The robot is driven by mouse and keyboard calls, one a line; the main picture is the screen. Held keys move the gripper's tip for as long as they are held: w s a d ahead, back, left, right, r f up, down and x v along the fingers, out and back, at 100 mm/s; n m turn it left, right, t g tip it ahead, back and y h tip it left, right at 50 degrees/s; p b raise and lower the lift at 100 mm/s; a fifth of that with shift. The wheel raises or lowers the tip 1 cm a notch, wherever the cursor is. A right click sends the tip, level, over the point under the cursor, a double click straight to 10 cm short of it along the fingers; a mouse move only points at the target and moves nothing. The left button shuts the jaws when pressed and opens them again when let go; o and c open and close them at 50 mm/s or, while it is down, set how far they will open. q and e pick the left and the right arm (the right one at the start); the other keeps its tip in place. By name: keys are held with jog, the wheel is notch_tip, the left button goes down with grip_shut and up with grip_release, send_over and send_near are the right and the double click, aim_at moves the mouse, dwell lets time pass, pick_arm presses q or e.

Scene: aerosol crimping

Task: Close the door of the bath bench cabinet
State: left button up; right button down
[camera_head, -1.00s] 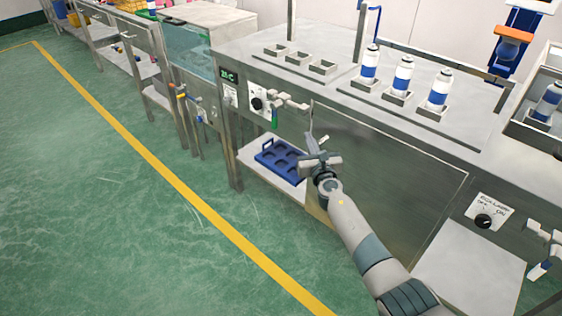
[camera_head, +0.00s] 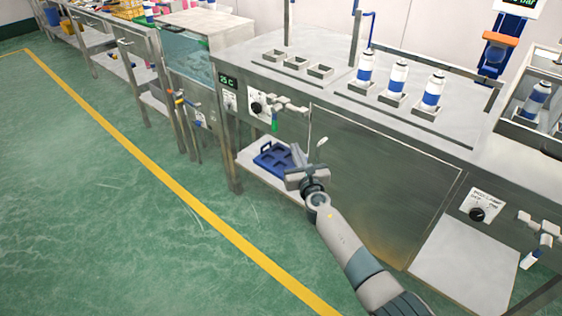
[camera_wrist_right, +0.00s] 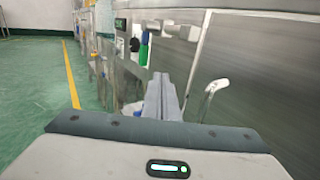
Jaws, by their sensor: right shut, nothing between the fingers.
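The bath bench cabinet door (camera_head: 385,185) is a broad grey metal panel on the bench front. It looks about flush with the front; a small gap cannot be ruled out. Its pale handle (camera_head: 321,142) is near the door's left edge and also shows in the right wrist view (camera_wrist_right: 208,100). My right gripper (camera_head: 297,156) is shut and empty, in front of the bench just left of the handle. In the right wrist view its fingers (camera_wrist_right: 161,97) are together, with the handle apart to their right. My forearm hides the door's lower left part. My left gripper is not in view.
A blue tray (camera_head: 272,158) sits on the open shelf (camera_head: 252,160) left of the door, close behind my gripper. A knob panel (camera_head: 258,107) and taps (camera_head: 290,105) are above. White-blue bottles (camera_head: 397,78) stand on the bench top. The green floor (camera_head: 120,220) in front is clear.

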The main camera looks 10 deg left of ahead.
pick_arm(q)
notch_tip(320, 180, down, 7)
jog(key=p, duration=0.2)
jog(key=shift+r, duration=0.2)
pick_arm(e)
jog(key=s+a, duration=0.3)
jog(key=s, duration=0.3)
jog(key=shift+a, duration=0.35)
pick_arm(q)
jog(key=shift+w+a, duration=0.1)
pick_arm(e)
jog(key=shift+s, duration=0.1)
